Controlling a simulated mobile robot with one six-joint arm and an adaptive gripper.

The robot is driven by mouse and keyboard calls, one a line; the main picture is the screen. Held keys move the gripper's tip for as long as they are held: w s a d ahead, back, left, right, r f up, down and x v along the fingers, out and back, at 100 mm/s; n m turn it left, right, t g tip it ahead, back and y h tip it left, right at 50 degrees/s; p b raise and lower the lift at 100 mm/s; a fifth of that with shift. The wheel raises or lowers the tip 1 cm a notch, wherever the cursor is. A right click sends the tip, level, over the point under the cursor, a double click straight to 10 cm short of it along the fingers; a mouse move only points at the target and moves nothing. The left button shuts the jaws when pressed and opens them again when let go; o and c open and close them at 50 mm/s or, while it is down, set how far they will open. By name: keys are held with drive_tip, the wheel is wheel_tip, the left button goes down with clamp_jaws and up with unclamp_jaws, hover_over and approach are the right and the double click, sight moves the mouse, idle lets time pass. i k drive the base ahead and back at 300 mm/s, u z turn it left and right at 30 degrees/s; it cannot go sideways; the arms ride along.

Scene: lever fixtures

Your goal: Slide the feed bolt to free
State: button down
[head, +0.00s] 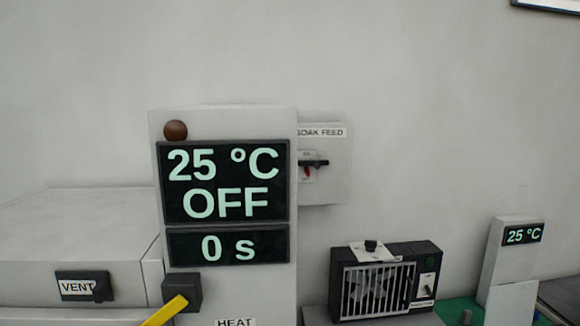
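A pale box labelled SOAK FEED (335,185) is on the back wall, partly hidden behind the tall display cabinet (225,125). On it is a small white plate with a short dark horizontal bar (317,163), which looks like the feed bolt, and a red mark below it. Lettering on the plate is too small to read, so I cannot tell which position the bar is in. My gripper is not in this view.
The cabinet reads 25 °C, OFF and 0 s. Below are a yellow lever (165,311) and a HEAT label. A VENT box (80,287) is left. A fan unit (385,282) and a smaller 25 °C display (523,235) are right.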

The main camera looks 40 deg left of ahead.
sight(317, 164)
drive_tip(key=u, duration=1.2)
drive_tip(key=k, duration=0.6)
drive_tip(key=u, duration=0.1)
drive_tip(key=i, duration=0.6)
drive_tip(key=u, duration=0.05)
